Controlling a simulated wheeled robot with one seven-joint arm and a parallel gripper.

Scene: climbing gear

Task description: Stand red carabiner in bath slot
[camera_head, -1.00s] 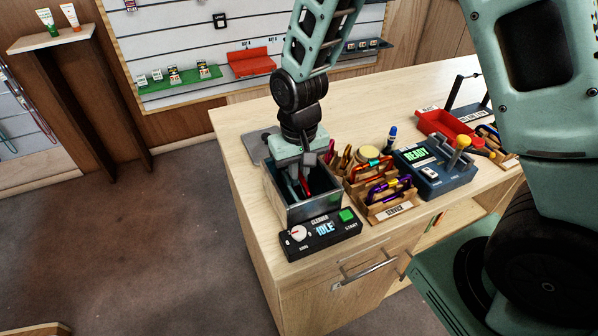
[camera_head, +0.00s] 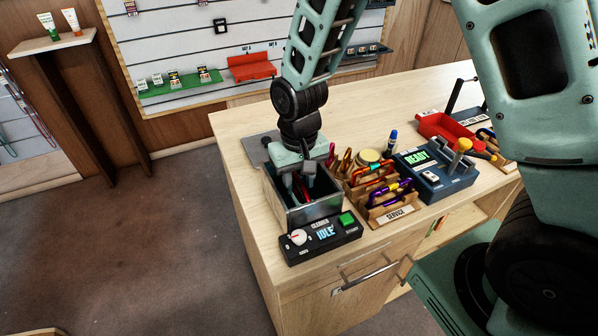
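The bath is a grey metal open-topped box (camera_head: 311,211) at the near left corner of the counter. My gripper (camera_head: 298,191) points down into its mouth, its two fingers visibly apart. A red carabiner (camera_head: 303,192) shows as a thin red strip inside the bath, between and just below the fingers. Its lower part and the slots are hidden by the bath's front wall and my gripper. I see no clear contact between the fingers and the carabiner, and cannot tell how upright it stands.
A cleaner panel (camera_head: 322,238) reading IDLE, with a white dial and green button, sits in front of the bath. A wooden service rack (camera_head: 392,215) with several coloured carabiners stands close on the right. Beyond are a blue READY device (camera_head: 436,178) and a red tray (camera_head: 440,127).

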